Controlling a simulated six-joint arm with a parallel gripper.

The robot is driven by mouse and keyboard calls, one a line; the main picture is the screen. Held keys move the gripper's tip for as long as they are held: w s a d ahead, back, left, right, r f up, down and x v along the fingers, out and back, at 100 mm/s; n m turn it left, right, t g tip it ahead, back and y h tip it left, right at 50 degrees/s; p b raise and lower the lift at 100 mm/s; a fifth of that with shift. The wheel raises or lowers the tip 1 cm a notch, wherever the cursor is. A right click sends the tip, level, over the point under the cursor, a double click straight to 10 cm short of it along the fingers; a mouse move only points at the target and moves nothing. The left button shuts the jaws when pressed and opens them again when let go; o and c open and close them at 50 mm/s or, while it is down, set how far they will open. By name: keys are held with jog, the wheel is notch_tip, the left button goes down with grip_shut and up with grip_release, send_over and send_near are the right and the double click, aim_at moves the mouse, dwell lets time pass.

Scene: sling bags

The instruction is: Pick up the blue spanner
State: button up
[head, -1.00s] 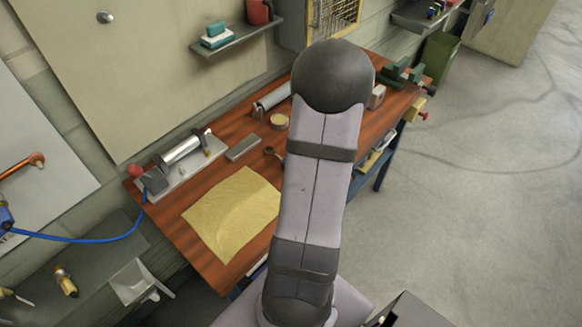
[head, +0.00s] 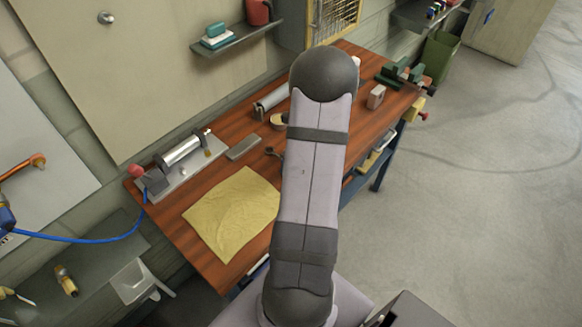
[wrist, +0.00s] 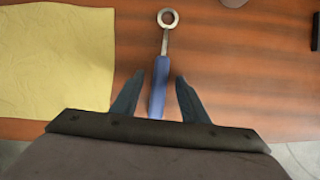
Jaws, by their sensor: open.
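The blue spanner lies on the wooden bench. In the wrist view its blue handle (wrist: 158,88) points toward me and its metal ring end (wrist: 168,18) points away. My gripper (wrist: 158,88) is open, with one dark finger on each side of the handle and a gap on both sides. I cannot tell how far above the bench the fingertips are. In the head view only the spanner's ring end (head: 271,151) shows beside my arm; the handle and my gripper are hidden behind the arm.
A yellow cloth (head: 232,212) lies left of the spanner on the bench (head: 219,136). A round tin (head: 278,120) sits behind. The bench's near edge shows low in the wrist view.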

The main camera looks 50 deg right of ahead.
grip_shut()
